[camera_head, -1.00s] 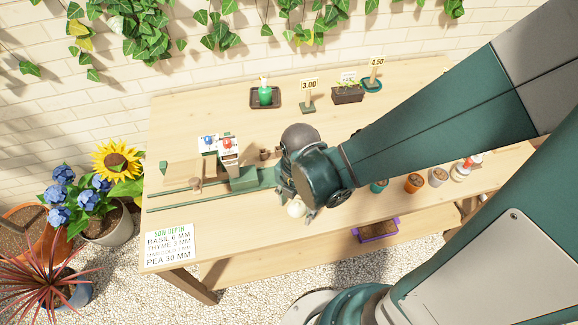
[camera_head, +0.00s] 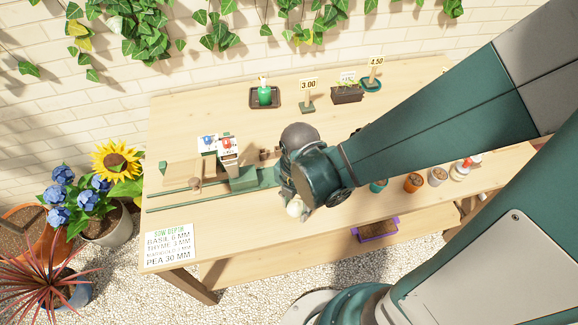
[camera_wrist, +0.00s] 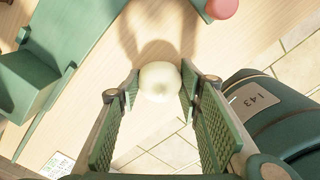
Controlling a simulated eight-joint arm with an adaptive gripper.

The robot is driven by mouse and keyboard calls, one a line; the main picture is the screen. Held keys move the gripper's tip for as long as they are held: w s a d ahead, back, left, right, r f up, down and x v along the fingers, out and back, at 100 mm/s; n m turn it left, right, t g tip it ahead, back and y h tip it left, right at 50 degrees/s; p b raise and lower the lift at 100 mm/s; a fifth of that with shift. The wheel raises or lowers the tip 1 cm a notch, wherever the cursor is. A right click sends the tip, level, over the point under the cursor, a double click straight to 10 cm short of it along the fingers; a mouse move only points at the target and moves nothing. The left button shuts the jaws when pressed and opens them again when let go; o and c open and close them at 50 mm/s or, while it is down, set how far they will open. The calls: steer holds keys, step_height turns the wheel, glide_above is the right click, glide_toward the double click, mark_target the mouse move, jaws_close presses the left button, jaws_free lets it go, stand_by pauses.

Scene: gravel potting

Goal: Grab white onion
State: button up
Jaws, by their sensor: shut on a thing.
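The white onion (camera_wrist: 160,82) is a pale round bulb held between the two green finger pads of my gripper (camera_wrist: 160,88) in the wrist view. Both fingers touch its sides. In the head view the onion (camera_head: 295,209) shows just below my gripper (camera_head: 300,207), near the front edge of the table. The wrist view shows table wood and paving beyond it, and I cannot tell its exact height above the wood. My arm hides part of the table to the right.
A green fixture with rails (camera_head: 243,180) lies left of my gripper. Several pots, including an orange one (camera_head: 413,183), stand to the right. A green bottle on a dark tray (camera_head: 265,97) and price signs are at the back. A purple-edged box (camera_head: 377,231) sits on the lower shelf.

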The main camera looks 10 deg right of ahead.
mark_target(297, 202)
steer(key=shift+r+p, duration=1.6)
steer(key=shift+r, duration=3.3)
